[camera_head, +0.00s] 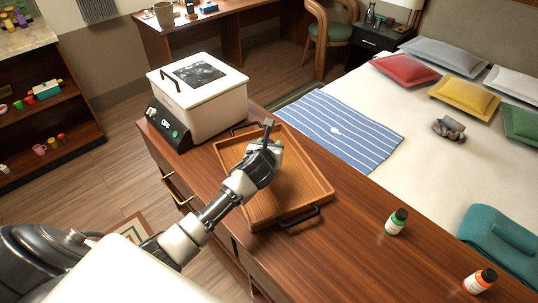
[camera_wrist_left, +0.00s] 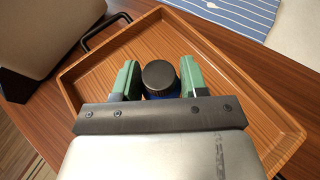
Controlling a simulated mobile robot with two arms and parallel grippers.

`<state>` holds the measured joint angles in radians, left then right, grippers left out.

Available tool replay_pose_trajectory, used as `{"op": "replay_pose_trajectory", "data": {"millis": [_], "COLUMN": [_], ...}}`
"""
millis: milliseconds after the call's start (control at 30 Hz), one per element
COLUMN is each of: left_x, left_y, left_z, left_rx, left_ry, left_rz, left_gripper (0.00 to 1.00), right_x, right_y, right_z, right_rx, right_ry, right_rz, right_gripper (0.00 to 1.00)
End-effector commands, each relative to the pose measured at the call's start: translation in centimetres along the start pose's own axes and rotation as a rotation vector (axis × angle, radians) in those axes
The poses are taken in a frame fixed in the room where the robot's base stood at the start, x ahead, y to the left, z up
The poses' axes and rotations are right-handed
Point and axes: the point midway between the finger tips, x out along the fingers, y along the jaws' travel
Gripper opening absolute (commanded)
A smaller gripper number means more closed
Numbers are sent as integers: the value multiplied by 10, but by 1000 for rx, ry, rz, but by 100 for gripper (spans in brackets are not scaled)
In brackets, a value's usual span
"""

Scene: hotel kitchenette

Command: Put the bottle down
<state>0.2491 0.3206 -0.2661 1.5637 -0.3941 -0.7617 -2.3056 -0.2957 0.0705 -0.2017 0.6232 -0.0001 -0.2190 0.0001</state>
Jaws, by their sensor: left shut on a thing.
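My left gripper (camera_head: 272,145) reaches over the wooden tray (camera_head: 284,208) on the dresser. In the left wrist view, its two green fingers (camera_wrist_left: 159,80) stand on either side of a bottle with a dark ribbed cap (camera_wrist_left: 160,74) and a blue body. The gripper is shut on this bottle, which is within the tray's outline. Whether its base touches the tray floor cannot be told. In the head view my gripper hides the bottle. The tray floor (camera_wrist_left: 110,72) shows no other objects. My right gripper is in neither view.
A white box-shaped appliance (camera_head: 205,105) stands just left of the tray. The bed (camera_head: 400,115) lies beyond the dresser. Dresser top right of the tray is mostly free.

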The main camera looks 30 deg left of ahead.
Motion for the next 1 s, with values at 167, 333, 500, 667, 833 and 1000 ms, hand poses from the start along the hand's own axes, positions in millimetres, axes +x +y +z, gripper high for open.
{"op": "replay_pose_trajectory", "data": {"millis": [167, 333, 500, 667, 833, 1000], "left_x": [9, 15, 15, 16, 16, 16], "left_y": [0, 0, 0, 0, 0, 0], "left_z": [-24, -37, -37, -40, -40, -40], "left_rx": [-2, -1, 0, 1, 0, 0], "left_ry": [6, 2, 1, 1, 1, 1], "left_rz": [0, 0, 0, 0, 0, 0], "left_gripper": [19, 19, 19, 19, 64, 69], "right_x": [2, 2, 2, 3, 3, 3], "right_y": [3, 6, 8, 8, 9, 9], "right_z": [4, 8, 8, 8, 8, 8], "right_rx": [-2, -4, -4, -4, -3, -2], "right_ry": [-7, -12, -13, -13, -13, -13], "right_rz": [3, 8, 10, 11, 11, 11], "right_gripper": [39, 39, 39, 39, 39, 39]}}
